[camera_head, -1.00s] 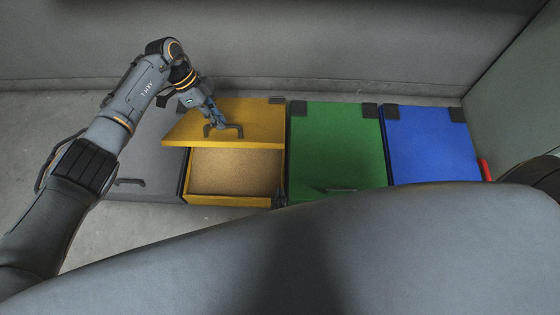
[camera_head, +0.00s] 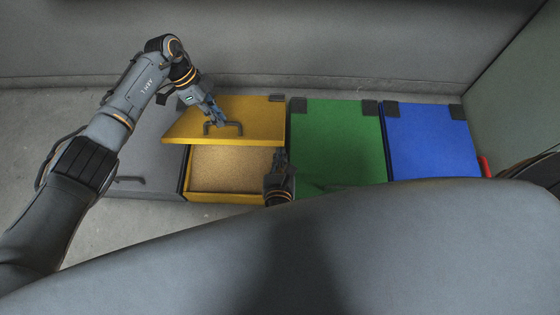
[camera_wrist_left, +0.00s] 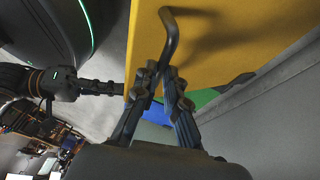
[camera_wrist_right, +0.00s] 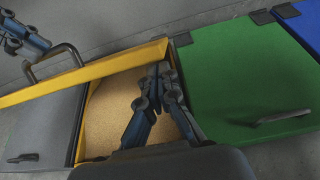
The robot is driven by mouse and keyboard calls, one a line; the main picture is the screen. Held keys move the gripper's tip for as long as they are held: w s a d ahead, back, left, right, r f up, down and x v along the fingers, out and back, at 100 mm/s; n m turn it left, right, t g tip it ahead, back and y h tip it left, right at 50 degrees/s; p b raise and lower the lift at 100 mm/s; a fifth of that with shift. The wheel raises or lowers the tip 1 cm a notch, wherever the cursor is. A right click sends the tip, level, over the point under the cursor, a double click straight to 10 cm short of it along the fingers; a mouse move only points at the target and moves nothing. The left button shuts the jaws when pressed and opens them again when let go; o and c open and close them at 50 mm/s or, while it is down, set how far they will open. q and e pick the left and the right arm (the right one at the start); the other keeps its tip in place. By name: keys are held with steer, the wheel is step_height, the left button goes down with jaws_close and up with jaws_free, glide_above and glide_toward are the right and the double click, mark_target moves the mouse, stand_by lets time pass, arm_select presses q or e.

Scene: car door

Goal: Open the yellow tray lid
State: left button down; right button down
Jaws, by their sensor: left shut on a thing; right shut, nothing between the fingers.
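The yellow tray lid (camera_head: 250,115) is tilted up partway on its hinges at the back, and the front of the open yellow tray (camera_head: 225,197) shows below it, with a tan bottom. My left gripper (camera_head: 217,118) is shut on the lid's dark handle (camera_head: 236,126); in the left wrist view the fingers (camera_wrist_left: 170,75) close around the handle bar (camera_wrist_left: 172,35). My right gripper (camera_head: 281,158) is shut and empty at the tray's right front, by the lid's lower edge. In the right wrist view its fingertips (camera_wrist_right: 158,70) are close to the lid's edge (camera_wrist_right: 90,73); contact is unclear.
A green-lidded tray (camera_head: 338,140) and a blue-lidded tray (camera_head: 430,140) stand to the right, both shut. A grey-lidded tray (camera_head: 145,170) is at the left, partly behind my left arm. A large grey panel (camera_head: 400,250) fills the foreground.

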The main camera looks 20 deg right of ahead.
mark_target(281, 142)
arm_select(q)
steer(key=shift+w+f, duration=0.1)
steer(key=shift+w, duration=0.2)
steer(key=shift+f, duration=0.1)
arm_select(e)
steer(key=shift+w+d+r, duration=0.2)
steer(key=shift+w+r, duration=0.6)
steer(key=shift+r, duration=0.3)
arm_select(q)
steer(key=shift+s+f, duration=0.15)
steer(key=shift+f, duration=0.05)
arm_select(e)
steer(key=shift+w+d+r, duration=0.1)
steer(key=shift+w+r, duration=0.05)
steer(key=shift+r, duration=0.05)
arm_select(q)
steer(key=c, duration=1.4)
jaws_free()
steer(key=shift+f, duration=0.1)
arm_select(e)
steer(key=shift+f, duration=0.1)
